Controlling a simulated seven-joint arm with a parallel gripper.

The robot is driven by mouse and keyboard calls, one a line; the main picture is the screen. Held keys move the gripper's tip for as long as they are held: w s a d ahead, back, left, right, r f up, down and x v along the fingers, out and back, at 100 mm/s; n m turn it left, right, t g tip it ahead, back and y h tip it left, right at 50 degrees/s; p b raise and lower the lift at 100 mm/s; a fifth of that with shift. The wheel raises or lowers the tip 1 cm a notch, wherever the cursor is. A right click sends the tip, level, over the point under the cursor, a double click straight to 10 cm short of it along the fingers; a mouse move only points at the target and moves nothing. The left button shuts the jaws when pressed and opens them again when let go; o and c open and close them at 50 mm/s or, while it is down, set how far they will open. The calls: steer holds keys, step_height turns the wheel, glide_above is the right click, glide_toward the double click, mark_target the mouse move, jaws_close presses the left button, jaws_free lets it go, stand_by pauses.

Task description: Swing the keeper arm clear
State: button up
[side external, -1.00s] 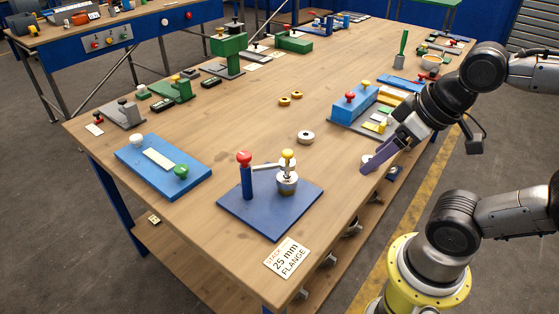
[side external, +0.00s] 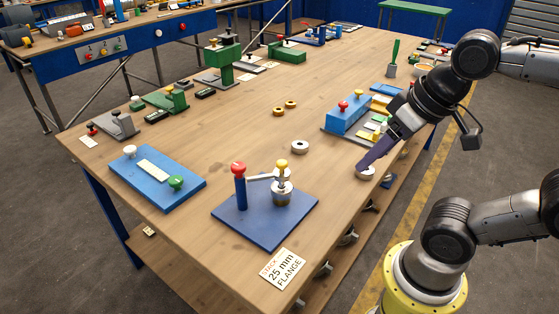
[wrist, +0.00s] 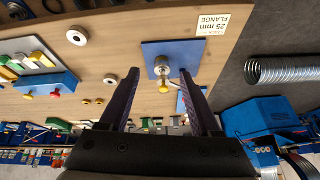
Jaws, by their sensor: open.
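The keeper arm (side external: 262,177) is a short grey bar on a blue post (side external: 240,188) with a red knob. It reaches over to a yellow-knobbed pin (side external: 281,170) above a stack of metal rings (side external: 282,192). All stand on a blue base plate (side external: 243,226). The plate (wrist: 186,50), rings (wrist: 162,66) and yellow knob (wrist: 163,88) also show in the wrist view, beyond the fingers. My gripper (side external: 362,168) is right of the plate, apart from the keeper arm, with purple fingers. In the wrist view my gripper (wrist: 158,76) is open and empty.
A pale ring (side external: 366,174) lies by my fingertips in the side view; contact cannot be told. Another ring (side external: 300,147) lies on the open wood. A blue board (side external: 190,188) lies left of the plate.

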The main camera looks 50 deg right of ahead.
steer(key=w+r+m+g, duration=0.2)
steer(key=w+r+m, duration=0.1)
steer(key=w+r, duration=0.25)
steer(key=m+g, duration=0.2)
steer(key=g, duration=0.1)
glide_above(282, 162)
steer(key=f, duration=0.2)
step_height(282, 162, down, 14)
steer(key=shift+r, duration=0.15)
steer(key=shift+c, duration=0.2)
jaws_close()
steer(key=shift+r, duration=0.1)
stand_by(0.8)
